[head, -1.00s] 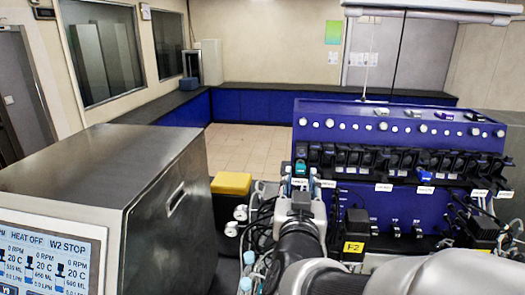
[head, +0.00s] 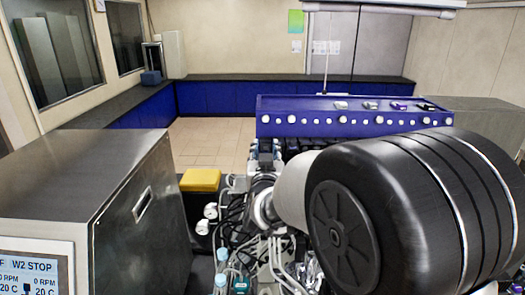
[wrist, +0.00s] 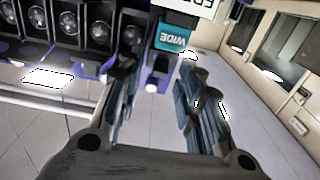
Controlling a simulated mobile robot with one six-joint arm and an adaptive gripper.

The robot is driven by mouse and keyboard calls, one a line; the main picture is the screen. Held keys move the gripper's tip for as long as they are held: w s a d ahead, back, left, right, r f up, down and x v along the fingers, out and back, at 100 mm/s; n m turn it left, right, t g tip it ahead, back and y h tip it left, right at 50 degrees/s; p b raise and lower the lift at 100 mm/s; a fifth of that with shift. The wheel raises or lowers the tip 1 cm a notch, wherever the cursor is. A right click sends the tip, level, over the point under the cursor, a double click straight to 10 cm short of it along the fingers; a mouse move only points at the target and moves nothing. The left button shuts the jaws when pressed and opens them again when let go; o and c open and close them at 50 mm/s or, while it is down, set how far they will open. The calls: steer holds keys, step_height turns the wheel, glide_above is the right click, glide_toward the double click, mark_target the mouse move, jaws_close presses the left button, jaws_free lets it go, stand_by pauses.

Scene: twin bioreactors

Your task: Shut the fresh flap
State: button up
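A teal flap-like piece marked WIDE (wrist: 172,38) is at the end of the pump row in the wrist view, upside down there. No readable label names it the fresh flap, and I cannot tell how far open it stands. My gripper (wrist: 158,85) is open, with its two fingers apart and nothing between them. Its tips are close to the teal piece; I cannot tell whether they touch it. In the head view my gripper (head: 265,155) is at the left end of the blue pump unit (head: 350,125), whose front is mostly hidden by my arm.
Several black pump heads (wrist: 68,22) line up beside the teal piece. A steel cabinet (head: 90,180) with a screen (head: 32,272) stands at left. A yellow-topped block (head: 200,180), tubing and cables (head: 240,215) crowd the space between. Open floor (head: 215,140) lies beyond.

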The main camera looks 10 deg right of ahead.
steer(key=c, duration=0.7)
steer(key=shift+f+b, duration=0.2)
steer(key=shift+b, duration=0.55)
steer(key=b, duration=0.2)
steer(key=shift+f+t+b, duration=0.25)
steer(key=shift+t+b, duration=0.1)
steer(key=shift+t, duration=0.05)
steer(key=shift+t+b, duration=0.3)
steer(key=shift+b, duration=0.75)
steer(key=shift+r, duration=0.2)
